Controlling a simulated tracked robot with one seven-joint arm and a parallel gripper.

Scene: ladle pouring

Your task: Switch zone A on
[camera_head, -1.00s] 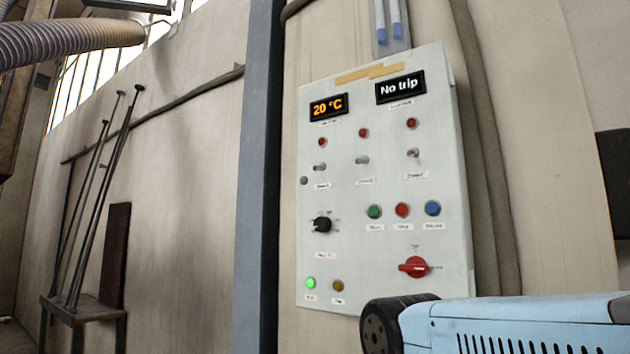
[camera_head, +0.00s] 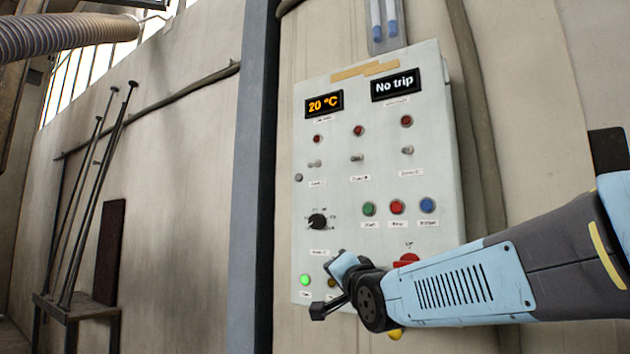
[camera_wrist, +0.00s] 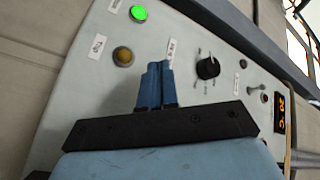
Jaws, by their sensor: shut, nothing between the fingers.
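The zone A toggle switch (camera_head: 315,164) is the left one in the row of small metal levers on the pale control panel (camera_head: 440,170); its label is hard to read. The red lamp (camera_head: 317,139) above it looks unlit. In the wrist view the toggle (camera_wrist: 250,89) is small, at right beyond the black knob (camera_wrist: 208,67), and its position cannot be told. My gripper (camera_wrist: 160,66) is shut and empty, its blue fingertips together in front of the panel's lower part. In the head view it is below and right of the toggle, apart from it.
The panel has a 20 °C display (camera_head: 323,103), a No trip display (camera_head: 395,84), other toggles and coloured push buttons. A green lamp (camera_head: 305,281) is lit at lower left. My arm partly covers the red rotary switch (camera_head: 407,260). A column (camera_head: 256,170) stands left of the panel.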

